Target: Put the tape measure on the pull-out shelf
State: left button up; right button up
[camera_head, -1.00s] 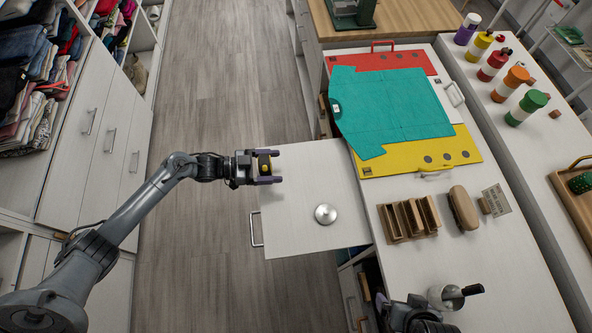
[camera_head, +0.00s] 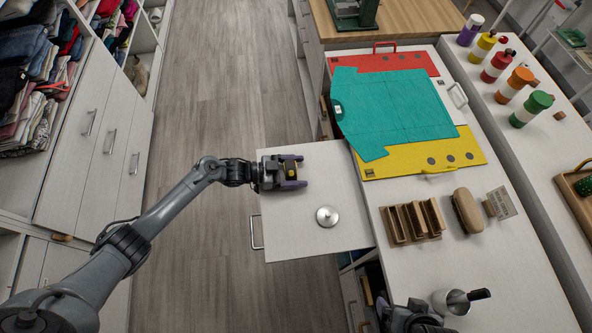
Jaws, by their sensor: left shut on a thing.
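The tape measure (camera_head: 291,170) is small, black and yellow, and sits between the fingers of my left gripper (camera_head: 299,171), which is shut on it. The gripper is over the upper left part of the pull-out shelf (camera_head: 300,235). The shelf is a white board pulled out to the left from the white counter, with a metal handle on its left edge. I cannot tell whether the tape measure touches the board.
A silver conical object (camera_head: 327,216) stands on the shelf's right part. Its lower left is bare. On the counter are a wooden rack (camera_head: 411,222), a brush (camera_head: 467,211), a cup (camera_head: 451,301) and a teal cloth (camera_head: 395,110).

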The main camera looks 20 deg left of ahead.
jog(key=shift+f, duration=0.1)
pick_arm(q)
jog(key=o, duration=1.1)
jog(key=shift+f, duration=0.15)
jog(key=shift+s+a+r, duration=0.1)
jog(key=shift+a+r, duration=0.1)
jog(key=v, duration=1.1)
jog(key=shift+s+a+p, duration=0.15)
jog(key=shift+a+p, duration=0.1)
jog(key=shift+p, duration=0.15)
pick_arm(e)
jog(key=shift+r, duration=0.5)
pick_arm(q)
jog(key=shift+r, duration=0.1)
